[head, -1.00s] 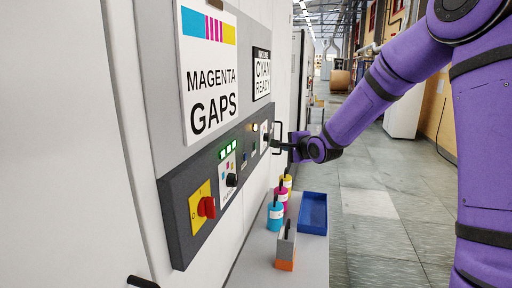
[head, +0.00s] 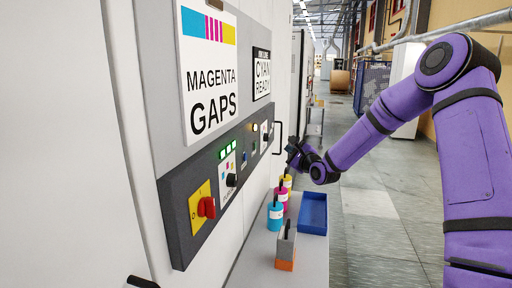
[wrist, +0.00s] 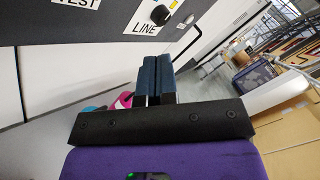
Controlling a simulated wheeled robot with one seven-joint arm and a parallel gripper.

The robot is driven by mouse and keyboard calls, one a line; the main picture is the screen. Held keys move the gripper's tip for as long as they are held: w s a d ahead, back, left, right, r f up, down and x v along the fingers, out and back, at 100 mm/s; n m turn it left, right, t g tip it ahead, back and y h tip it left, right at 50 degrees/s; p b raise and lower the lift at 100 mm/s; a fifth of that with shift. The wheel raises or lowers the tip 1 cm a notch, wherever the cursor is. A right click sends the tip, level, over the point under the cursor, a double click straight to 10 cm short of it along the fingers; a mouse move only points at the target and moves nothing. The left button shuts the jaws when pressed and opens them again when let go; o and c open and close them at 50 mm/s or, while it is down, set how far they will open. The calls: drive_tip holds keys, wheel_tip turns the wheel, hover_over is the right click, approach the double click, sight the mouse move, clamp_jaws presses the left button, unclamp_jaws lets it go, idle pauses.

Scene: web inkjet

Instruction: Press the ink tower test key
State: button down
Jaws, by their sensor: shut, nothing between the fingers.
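The dark control panel (head: 182,238) is on the left in the head view. In the wrist view a white label reading TEST (wrist: 77,3) is cut by the top edge; no key shows beside it. To its right is a LINE label (wrist: 143,27) with a black knob (wrist: 160,14). I cannot tell which small control in the head view is the ink tower test key. My gripper (head: 291,150) is to the right of the panel's far end, apart from it. In the wrist view its two dark fingers (wrist: 155,62) are together and empty.
Cyan (head: 275,217), magenta (head: 281,198) and yellow bottles (head: 287,182) stand on a grey shelf below the panel. A grey and orange block (head: 285,258) and a blue tray (head: 324,213) are there too. A black handle (head: 280,137) sticks out near my gripper. Floor to the right is open.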

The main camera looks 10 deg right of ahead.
drive_tip(key=shift+a, duration=0.1)
drive_tip(key=w+a, duration=0.4)
drive_tip(key=a, duration=0.3)
drive_tip(key=shift+w+a, duration=0.2)
drive_tip(key=shift+a, duration=0.05)
drive_tip(key=shift+w+a, duration=0.1)
drive_tip(key=shift+a, duration=0.05)
idle(2.0)
drive_tip(key=shift+w+a, duration=0.1)
drive_tip(key=shift+a, duration=0.1)
drive_tip(key=shift+w+a, duration=0.25)
drive_tip(key=shift+a, duration=0.15)
idle(0.8)
drive_tip(key=shift+s+d, duration=0.1)
drive_tip(key=shift+d, duration=0.05)
drive_tip(key=shift+s+d, duration=0.35)
drive_tip(key=shift+d, duration=0.25)
idle(0.3)
drive_tip(key=shift+s+d, duration=0.4)
drive_tip(key=shift+d, duration=0.3)
drive_tip(key=shift+s+d, duration=0.45)
drive_tip(key=shift+d, duration=0.3)
drive_tip(key=shift+s+d, duration=0.4)
drive_tip(key=shift+d, duration=0.3)
